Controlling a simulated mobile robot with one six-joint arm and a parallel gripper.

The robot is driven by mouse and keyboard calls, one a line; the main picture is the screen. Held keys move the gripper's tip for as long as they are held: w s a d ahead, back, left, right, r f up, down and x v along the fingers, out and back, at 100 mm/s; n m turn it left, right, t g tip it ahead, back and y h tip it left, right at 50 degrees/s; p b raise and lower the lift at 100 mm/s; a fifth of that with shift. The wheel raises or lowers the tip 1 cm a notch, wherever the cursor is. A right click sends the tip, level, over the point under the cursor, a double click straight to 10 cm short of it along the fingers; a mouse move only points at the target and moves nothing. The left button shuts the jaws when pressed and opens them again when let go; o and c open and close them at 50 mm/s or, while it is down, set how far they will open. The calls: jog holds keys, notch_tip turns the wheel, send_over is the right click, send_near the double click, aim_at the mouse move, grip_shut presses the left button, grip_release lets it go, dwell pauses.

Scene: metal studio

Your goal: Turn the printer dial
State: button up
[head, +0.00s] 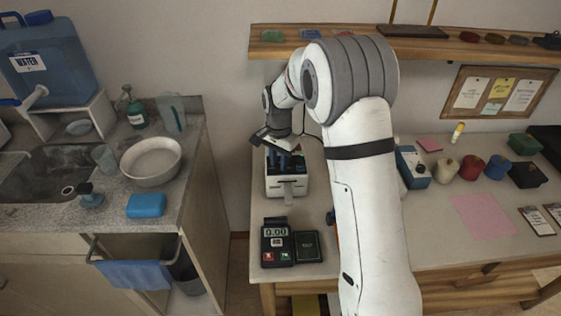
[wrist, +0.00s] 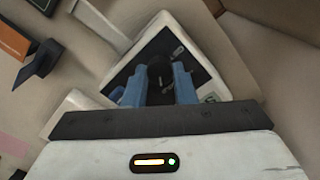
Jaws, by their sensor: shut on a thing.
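The white printer (head: 287,187) stands on the wooden-edged counter, below the end of my arm. Its dark top panel (wrist: 190,60) shows in the wrist view, tilted in the picture. A black round dial (wrist: 158,72) sits on that panel. My gripper (wrist: 157,82) has blue fingers, one on each side of the dial, and is shut on it. In the head view my gripper (head: 285,160) reaches down onto the printer's top, and the dial is hidden there. The fingers cover part of the dial and of the panel markings.
A payment terminal (head: 276,244) and a small dark box (head: 307,246) lie in front of the printer. A shelf (head: 350,47) runs above the counter. A blue and white device (head: 413,168) and several coloured pots stand to the right. A sink counter (head: 195,150) is to the left, across a gap.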

jog(key=n+b, duration=0.1)
jog(key=n, duration=0.5)
jog(key=shift+n, duration=0.3)
jog(key=n, duration=0.6)
jog(key=n+b, duration=0.1)
jog(key=n, duration=0.5)
jog(key=shift+n, duration=0.3)
jog(key=n, duration=0.6)
jog(key=shift+n, duration=0.3)
jog(key=o, duration=1)
